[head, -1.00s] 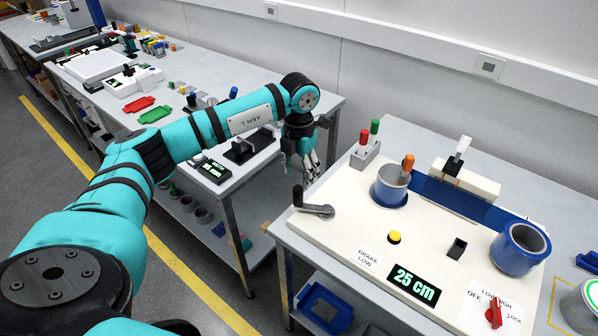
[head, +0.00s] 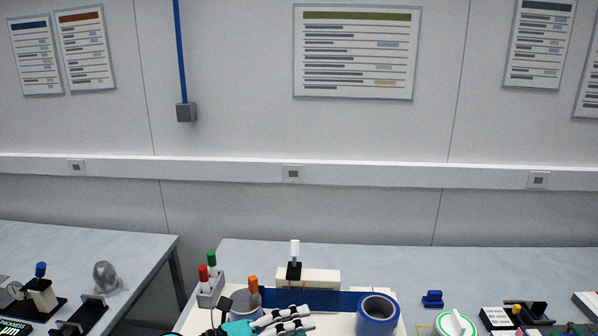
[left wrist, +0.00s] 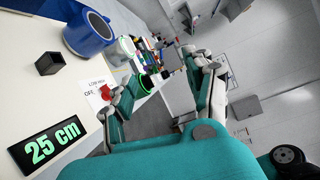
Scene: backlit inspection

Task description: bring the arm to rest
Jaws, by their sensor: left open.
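My left gripper (head: 306,318) shows at the bottom edge of the head view, over the white panel on the middle bench. Its fingers point right and it holds nothing that I can see. Most of the left arm is below the picture. In the left wrist view the gripper (left wrist: 172,78) has its teal fingers spread apart, with the bench edge and floor beyond. My right gripper is in neither view.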

